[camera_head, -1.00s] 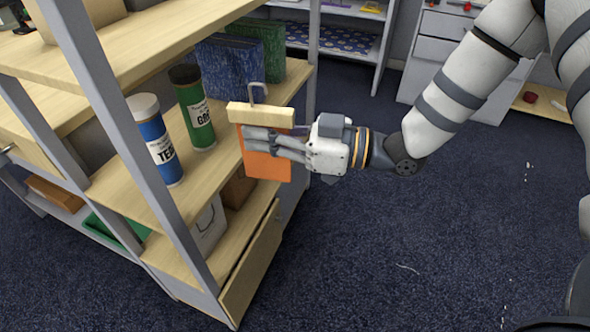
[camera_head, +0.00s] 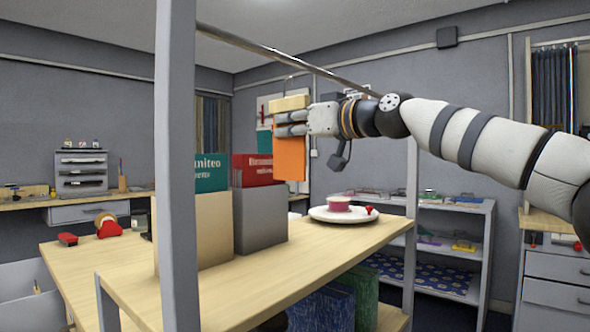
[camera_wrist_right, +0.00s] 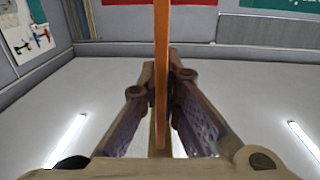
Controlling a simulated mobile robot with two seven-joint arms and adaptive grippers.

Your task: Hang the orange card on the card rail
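The orange card (camera_head: 290,158) hangs from a pale wooden bar (camera_head: 289,103) with a thin metal hook on top. My right gripper (camera_head: 292,124) is shut on the card and holds it upright in the air above the tabletop. In the right wrist view the card shows edge-on (camera_wrist_right: 162,70) between the two fingers. The card rail (camera_head: 270,52) is a metal rod running from the grey post toward the back right. The hook top appears just below the rail in the picture; I cannot tell their gap in depth. My left gripper is not in view.
A grey post (camera_head: 177,170) stands in front. On the wooden top (camera_head: 300,262) are a tan file box (camera_head: 205,228), a grey one (camera_head: 262,220) with a red folder, and a white plate (camera_head: 343,216) with a pink cake. Shelves stand behind on the right.

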